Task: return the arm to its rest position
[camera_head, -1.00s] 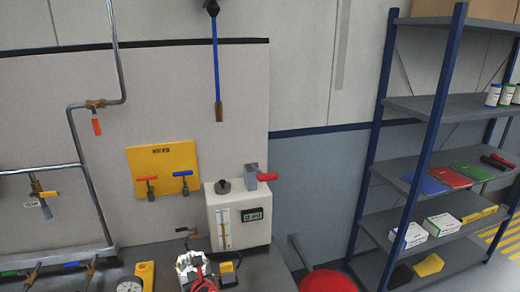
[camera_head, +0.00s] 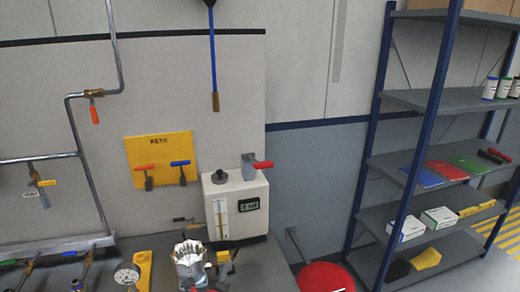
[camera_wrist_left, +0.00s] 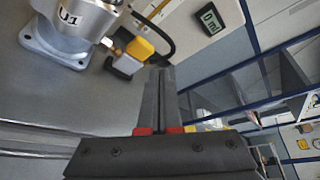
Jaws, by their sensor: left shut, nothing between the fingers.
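Red marks sit at the finger bases. The silver flanged housing also shows at the upper left of the wrist view (camera_wrist_left: 75,28), apart from the fingers. My right gripper is in neither view.
A white instrument box (camera_head: 235,208) with a display and red-handled valve stands behind the housing. A yellow KEYS board (camera_head: 160,160) and pipes (camera_head: 75,120) are on the wall. A red round seat or lid (camera_head: 325,277) and a blue-framed shelf (camera_head: 440,110) are at right.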

